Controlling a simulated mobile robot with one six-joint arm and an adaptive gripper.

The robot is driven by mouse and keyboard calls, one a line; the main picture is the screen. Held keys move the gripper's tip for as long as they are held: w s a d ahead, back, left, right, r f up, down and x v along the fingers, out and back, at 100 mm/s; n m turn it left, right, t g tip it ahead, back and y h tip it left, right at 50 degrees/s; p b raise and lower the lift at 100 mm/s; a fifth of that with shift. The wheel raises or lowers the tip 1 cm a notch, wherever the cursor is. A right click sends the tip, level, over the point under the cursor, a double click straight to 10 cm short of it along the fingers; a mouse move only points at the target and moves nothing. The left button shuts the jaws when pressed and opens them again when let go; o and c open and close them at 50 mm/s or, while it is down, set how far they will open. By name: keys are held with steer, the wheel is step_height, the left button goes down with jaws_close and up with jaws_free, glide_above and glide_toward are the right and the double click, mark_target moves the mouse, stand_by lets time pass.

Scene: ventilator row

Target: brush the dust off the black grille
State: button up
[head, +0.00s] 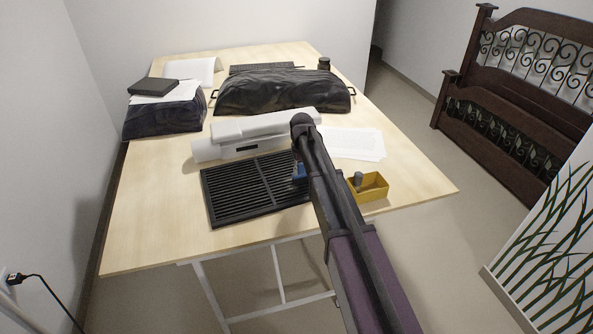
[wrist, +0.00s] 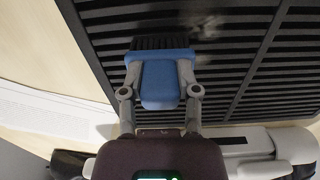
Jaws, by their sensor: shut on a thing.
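The black grille (head: 235,192) lies flat near the front of the wooden table, its slats showing in the wrist view (wrist: 255,60). A faint greyish patch (wrist: 222,22), which looks like dust, shows on the slats. My gripper (wrist: 160,88) is shut on the blue handle of a brush (wrist: 160,68). Its dark bristles (wrist: 160,43) point at the grille and are over its slats near one edge; I cannot tell whether they touch. In the head view a bit of the blue brush (head: 298,173) shows beside my arm, which hides the gripper and part of the grille's right side.
A yellow open box (head: 371,188) with a grey thing (head: 358,181) stands right of the grille. A long white device (head: 235,146) lies just behind it, with paper sheets (head: 355,143) to the right. A black bag (head: 285,92) is farther back. Bare table lies left.

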steer(key=shift+w+d, duration=0.15)
steer(key=shift+d, duration=0.35)
steer(key=shift+w+d, duration=0.2)
steer(key=shift+d, duration=0.65)
steer(key=shift+w+d, duration=0.15)
steer(key=shift+d, duration=0.7)
steer(key=shift+w+a, duration=0.2)
steer(key=shift+w, duration=0.45)
steer(key=shift+a, duration=0.1)
steer(key=shift+s+a, duration=0.25)
steer(key=shift+a, duration=0.6)
steer(key=shift+s+a, duration=0.2)
steer(key=shift+a, duration=0.6)
